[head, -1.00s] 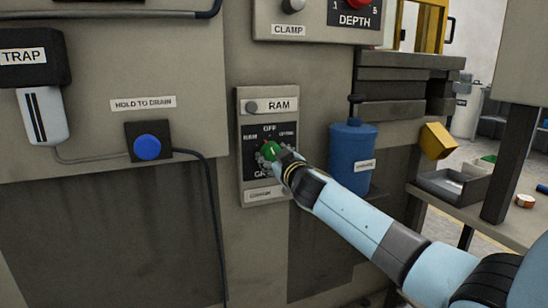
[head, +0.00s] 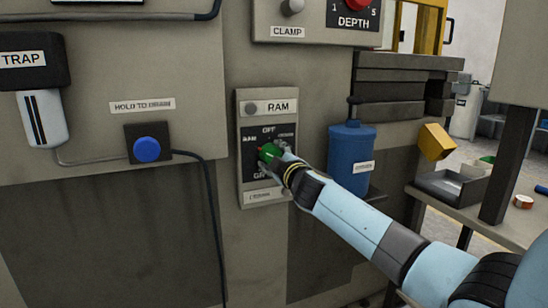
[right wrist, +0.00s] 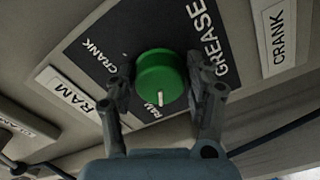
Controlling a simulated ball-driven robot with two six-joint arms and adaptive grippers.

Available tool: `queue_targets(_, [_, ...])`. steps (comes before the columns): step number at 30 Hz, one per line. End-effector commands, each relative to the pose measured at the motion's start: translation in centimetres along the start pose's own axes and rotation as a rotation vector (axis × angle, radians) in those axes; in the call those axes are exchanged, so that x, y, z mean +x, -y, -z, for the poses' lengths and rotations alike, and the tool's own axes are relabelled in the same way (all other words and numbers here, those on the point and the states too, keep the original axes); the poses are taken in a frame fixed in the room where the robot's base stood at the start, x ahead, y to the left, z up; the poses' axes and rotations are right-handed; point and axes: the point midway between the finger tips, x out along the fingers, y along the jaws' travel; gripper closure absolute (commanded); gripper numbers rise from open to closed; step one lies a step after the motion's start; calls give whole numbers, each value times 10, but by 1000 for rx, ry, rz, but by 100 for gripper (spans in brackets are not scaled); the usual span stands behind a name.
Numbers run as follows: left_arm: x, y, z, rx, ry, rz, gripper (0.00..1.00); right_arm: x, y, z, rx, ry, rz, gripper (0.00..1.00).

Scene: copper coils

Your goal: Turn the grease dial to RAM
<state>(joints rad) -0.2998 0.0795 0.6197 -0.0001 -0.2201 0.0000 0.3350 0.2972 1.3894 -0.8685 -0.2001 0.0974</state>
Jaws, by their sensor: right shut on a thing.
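The grease dial (head: 266,152) is a green round knob on a dark panel (head: 250,165). It also shows in the right wrist view (right wrist: 162,75), where its white pointer line points at the small RAM mark (right wrist: 154,112). My right gripper (head: 276,157) is shut on the knob, with one finger on each side of it in the right wrist view (right wrist: 158,88). The CRANK mark (right wrist: 99,55) is at the knob's upper left in that view; the OFF mark (head: 268,129) shows in the head view. My left gripper is not in view.
A blue button (head: 147,149) is to the left. A blue canister (head: 352,150) stands close to the right of my right arm.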

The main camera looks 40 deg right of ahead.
Motion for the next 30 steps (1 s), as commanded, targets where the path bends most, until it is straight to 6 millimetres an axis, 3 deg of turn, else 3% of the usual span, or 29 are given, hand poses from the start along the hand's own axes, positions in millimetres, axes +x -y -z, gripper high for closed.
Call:
queue_targets(13, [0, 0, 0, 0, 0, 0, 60, 0, 1, 0, -12, 0, 1, 79])
queue_targets(14, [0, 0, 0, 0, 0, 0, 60, 0, 1, 0, -12, 0, 1, 45])
queue_targets(19, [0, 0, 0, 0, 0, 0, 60, 0, 1, 0, -11, 0, 1, 22])
queue_targets(30, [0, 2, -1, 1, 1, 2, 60, -7, 0, 0, -11, -1, 0, 22])
